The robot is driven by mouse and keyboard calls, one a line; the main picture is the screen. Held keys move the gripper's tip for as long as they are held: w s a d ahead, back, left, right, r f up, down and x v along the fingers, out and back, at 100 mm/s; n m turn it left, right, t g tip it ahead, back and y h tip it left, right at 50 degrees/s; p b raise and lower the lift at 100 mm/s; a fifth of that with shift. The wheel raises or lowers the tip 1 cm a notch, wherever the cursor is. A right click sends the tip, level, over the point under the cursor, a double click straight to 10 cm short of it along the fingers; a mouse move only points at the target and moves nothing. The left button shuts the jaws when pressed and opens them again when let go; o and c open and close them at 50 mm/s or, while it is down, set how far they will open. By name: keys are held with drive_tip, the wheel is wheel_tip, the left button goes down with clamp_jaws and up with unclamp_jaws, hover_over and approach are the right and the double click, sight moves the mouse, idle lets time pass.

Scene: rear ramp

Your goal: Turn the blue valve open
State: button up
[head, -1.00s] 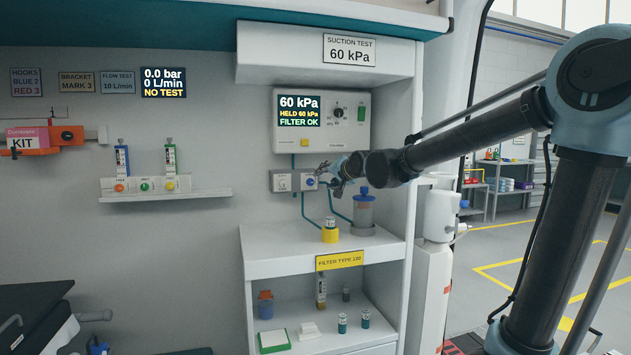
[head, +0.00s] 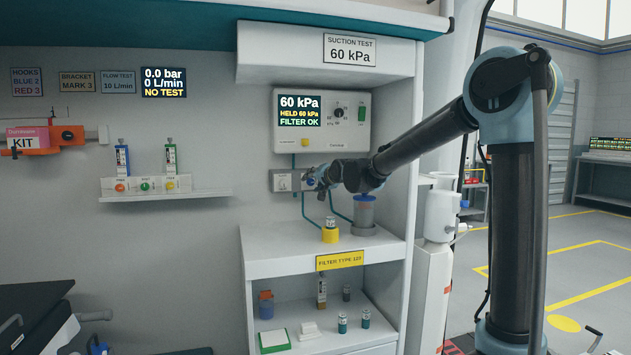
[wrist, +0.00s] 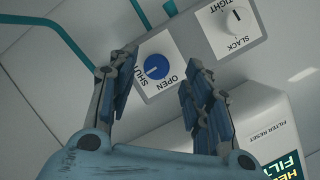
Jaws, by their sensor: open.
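The blue valve is a round blue knob (wrist: 157,66) on a small white wall plate marked OPEN and SHUT. In the wrist view it sits between the two spread fingers of my gripper (wrist: 158,76), which is open. A pale mark shows on the knob, but I cannot tell which word it points to. I cannot tell whether the fingers touch the knob. In the head view my gripper (head: 319,181) is at the valve plate below the suction unit and covers part of it.
A white plate with a SLACK/TIGHT dial (wrist: 237,19) is beside the valve. The suction unit (head: 350,138) hangs above. A grey canister with a blue lid (head: 364,214) and a yellow-based filter (head: 330,231) stand on the shelf (head: 275,243) below. Teal tubes run down nearby.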

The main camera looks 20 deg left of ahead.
drive_tip(key=shift+x, duration=0.95)
